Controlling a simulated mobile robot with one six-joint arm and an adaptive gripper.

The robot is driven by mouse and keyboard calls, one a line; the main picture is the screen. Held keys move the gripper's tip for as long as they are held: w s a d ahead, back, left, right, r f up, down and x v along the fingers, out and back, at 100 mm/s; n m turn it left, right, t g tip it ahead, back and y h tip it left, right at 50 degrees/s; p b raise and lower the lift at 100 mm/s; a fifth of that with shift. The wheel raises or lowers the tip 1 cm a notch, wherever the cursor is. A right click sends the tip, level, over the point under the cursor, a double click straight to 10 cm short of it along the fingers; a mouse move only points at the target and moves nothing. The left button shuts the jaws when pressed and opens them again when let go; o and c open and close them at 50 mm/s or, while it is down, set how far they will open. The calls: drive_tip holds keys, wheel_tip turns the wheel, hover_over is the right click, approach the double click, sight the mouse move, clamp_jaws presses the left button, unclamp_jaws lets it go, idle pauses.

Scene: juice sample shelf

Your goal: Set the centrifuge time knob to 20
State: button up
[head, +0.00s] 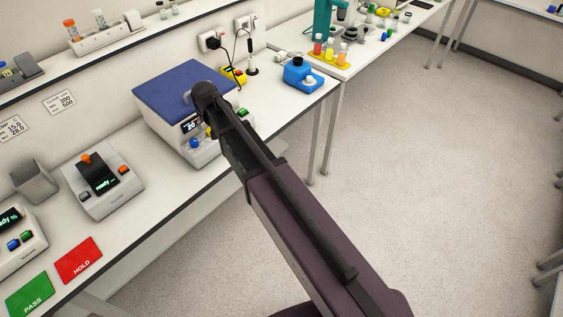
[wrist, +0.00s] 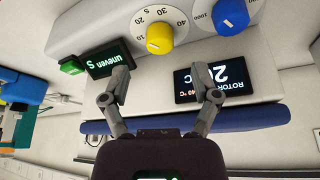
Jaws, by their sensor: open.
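The centrifuge (head: 165,120) is a white box with a blue lid on the bench. In the wrist view its yellow time knob (wrist: 159,38) sits on a white dial with marks including 10, 20, 30 and 40. A small pale mark shows on the knob; I cannot tell surely which number it points at. My gripper (wrist: 162,76) is open and empty, its two fingertips apart, below the knob in the wrist view and not touching it. In the head view my arm hides most of the gripper and part of the front panel.
Beside the yellow knob are a blue knob (wrist: 231,14), a green button (wrist: 72,66), a display reading "uneven" (wrist: 108,60) and a rotor display (wrist: 215,80).

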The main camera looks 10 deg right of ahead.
drive_tip(key=shift+a+p+v, duration=0.4)
drive_tip(key=shift+p+v, duration=3.4)
drive_tip(key=shift+v, duration=0.65)
drive_tip(key=s+d+f+m+g+b, duration=0.1)
drive_tip(key=s+d+f+g+b, duration=0.1)
drive_tip(key=s+d+f+b, duration=0.4)
drive_tip(key=s+d+f+m+g+h+b, duration=0.1)
drive_tip(key=s+d+f+b, duration=0.4)
drive_tip(key=s+d, duration=0.6)
drive_tip(key=shift+s+d+f+g+b, duration=0.4)
drive_tip(key=shift+d+f, duration=0.6)
drive_tip(key=shift+d, duration=0.75)
drive_tip(key=s+d, duration=0.1)
drive_tip(key=s, duration=0.1)
drive_tip(key=shift+s+d+g, duration=0.3)
drive_tip(key=shift+s+d, duration=0.1)
